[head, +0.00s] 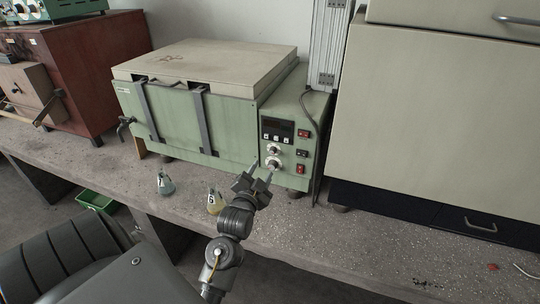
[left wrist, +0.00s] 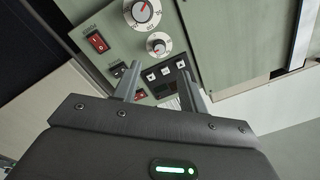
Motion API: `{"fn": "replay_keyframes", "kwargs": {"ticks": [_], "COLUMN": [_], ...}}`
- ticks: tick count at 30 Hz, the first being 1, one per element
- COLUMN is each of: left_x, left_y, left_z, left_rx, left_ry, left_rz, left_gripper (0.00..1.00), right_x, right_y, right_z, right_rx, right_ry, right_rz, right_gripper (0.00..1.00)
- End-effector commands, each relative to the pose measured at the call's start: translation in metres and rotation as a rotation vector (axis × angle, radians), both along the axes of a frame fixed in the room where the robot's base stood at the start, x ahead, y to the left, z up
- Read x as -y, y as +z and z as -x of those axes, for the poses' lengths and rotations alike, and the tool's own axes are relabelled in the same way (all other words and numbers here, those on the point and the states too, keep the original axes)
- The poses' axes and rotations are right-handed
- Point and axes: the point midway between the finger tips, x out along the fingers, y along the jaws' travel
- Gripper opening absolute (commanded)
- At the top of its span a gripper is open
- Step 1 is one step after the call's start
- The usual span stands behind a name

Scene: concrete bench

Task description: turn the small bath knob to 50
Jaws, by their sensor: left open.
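The small bath knob (head: 273,149) is the upper of two knobs on the green control panel of the water bath (head: 190,118). My right gripper is out of view.
Two small flasks, one (head: 166,184) and another (head: 215,202), stand on the bench left of my gripper. A large cabinet (head: 430,120) is at right.

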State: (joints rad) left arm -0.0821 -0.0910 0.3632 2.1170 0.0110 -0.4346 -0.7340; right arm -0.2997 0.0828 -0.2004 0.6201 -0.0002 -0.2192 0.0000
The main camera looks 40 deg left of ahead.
Motion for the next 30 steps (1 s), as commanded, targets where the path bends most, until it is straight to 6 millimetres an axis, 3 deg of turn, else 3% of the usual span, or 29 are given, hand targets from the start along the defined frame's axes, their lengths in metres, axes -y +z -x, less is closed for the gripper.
{"fn": "replay_keyframes", "kwargs": {"ticks": [9, 15, 27, 30], "left_x": [-0.022, -0.031, -0.034, -0.034], "left_y": [0.003, 0.001, 0.000, 0.000], "left_z": [-0.056, -0.078, -0.085, -0.085], "left_rx": [0.001, 0.001, -0.001, -0.001], "left_ry": [0.000, 0.000, -0.001, -0.001], "left_rz": [0.002, 0.002, 0.003, 0.003], "left_gripper": [0.43, 0.43, 0.43, 0.31], "right_x": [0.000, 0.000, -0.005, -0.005], "right_y": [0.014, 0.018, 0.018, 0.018], "right_z": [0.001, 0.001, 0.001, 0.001], "right_rx": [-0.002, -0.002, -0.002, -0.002], "right_ry": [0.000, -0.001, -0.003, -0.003], "right_rz": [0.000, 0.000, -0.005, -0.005], "right_gripper": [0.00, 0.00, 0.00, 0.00]}}
